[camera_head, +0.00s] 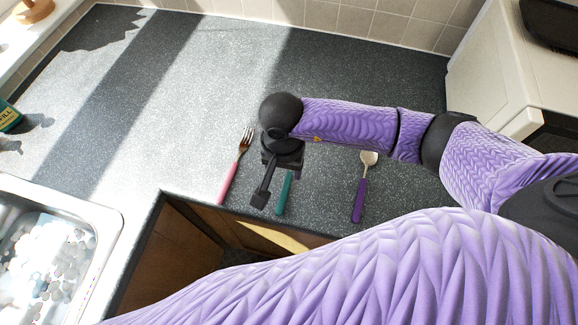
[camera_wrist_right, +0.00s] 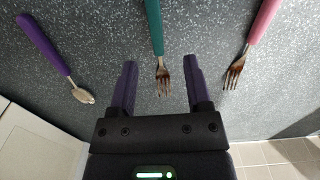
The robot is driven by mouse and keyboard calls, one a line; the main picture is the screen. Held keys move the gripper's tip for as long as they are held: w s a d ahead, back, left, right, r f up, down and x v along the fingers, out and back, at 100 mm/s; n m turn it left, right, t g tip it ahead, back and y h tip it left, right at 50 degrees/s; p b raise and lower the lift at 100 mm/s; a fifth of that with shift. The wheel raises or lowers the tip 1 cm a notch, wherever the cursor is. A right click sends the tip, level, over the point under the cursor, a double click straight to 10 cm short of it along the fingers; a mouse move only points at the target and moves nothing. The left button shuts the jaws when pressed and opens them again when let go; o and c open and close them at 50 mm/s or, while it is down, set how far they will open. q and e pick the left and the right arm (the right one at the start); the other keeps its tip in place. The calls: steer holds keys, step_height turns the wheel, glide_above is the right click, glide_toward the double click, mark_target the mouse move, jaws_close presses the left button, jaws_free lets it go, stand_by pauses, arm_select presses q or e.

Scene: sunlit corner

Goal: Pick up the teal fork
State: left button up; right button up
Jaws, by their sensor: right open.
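The teal fork lies on the grey speckled counter. In the head view its teal handle (camera_head: 284,194) shows near the counter's front edge; its metal end is hidden under my right gripper (camera_head: 270,187). In the right wrist view the teal fork (camera_wrist_right: 154,30) has its tines between the two spread fingers of my right gripper (camera_wrist_right: 160,68), with the handle running away past the fingertips. The right gripper is open and empty above the fork. Whether the fingers touch the counter I cannot tell. My left gripper is not in view.
A pink-handled fork (camera_head: 229,183) lies left of the teal fork, and a purple-handled spoon (camera_head: 359,200) lies to the right. A metal sink (camera_head: 108,219) is at the lower left. The counter (camera_head: 205,110) behind is clear. A green bottle (camera_head: 9,117) stands far left.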

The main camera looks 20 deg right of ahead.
mark_target(286, 184)
step_height(286, 184, down, 6)
steer(key=shift+s+d+r, duration=0.1)
steer(key=shift+d, duration=0.05)
jaws_close()
